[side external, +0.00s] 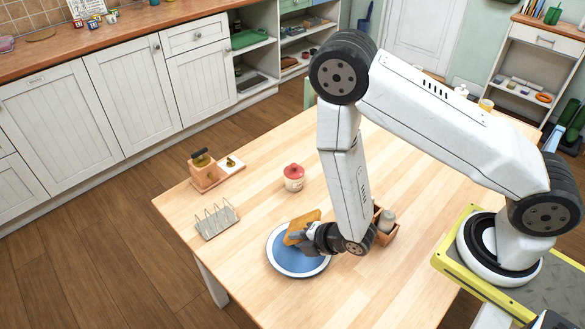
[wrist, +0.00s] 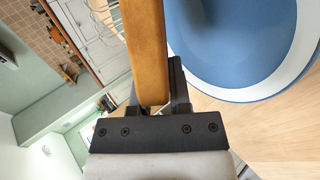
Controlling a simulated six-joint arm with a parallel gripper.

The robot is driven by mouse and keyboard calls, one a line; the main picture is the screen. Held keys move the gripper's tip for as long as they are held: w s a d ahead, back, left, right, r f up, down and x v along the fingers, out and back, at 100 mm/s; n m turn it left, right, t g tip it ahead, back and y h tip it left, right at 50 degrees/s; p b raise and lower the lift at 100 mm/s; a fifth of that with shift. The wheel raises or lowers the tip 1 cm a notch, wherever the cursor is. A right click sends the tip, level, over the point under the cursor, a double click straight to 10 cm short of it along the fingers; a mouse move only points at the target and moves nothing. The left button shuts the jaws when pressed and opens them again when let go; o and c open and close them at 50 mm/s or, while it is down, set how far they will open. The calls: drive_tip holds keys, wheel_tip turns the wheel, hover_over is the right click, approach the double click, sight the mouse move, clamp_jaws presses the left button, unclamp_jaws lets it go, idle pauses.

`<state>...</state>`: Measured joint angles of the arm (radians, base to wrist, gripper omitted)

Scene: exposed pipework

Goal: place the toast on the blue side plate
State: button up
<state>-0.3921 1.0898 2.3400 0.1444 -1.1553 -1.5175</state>
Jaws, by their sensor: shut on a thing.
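The toast (side external: 302,227) is a golden-brown slice. It is held on edge and tilted in my gripper (side external: 300,238), over the far part of the blue side plate (side external: 297,262). The plate is blue with a white rim and lies flat on the table. In the wrist view the toast (wrist: 147,50) stands between the two fingers of my gripper (wrist: 155,100), which are shut on it. The plate (wrist: 230,40) shows to the right of the toast there. Whether the toast's lower edge touches the plate I cannot tell.
A metal toast rack (side external: 216,221) stands left of the plate. A white jar with a red lid (side external: 293,177) is behind it. A wooden caddy (side external: 384,232) stands just right of my wrist. A wooden holder (side external: 204,175) is at the far left corner. The table front is clear.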

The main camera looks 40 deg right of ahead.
drive_tip(key=o, duration=0.6)
idle(0.4)
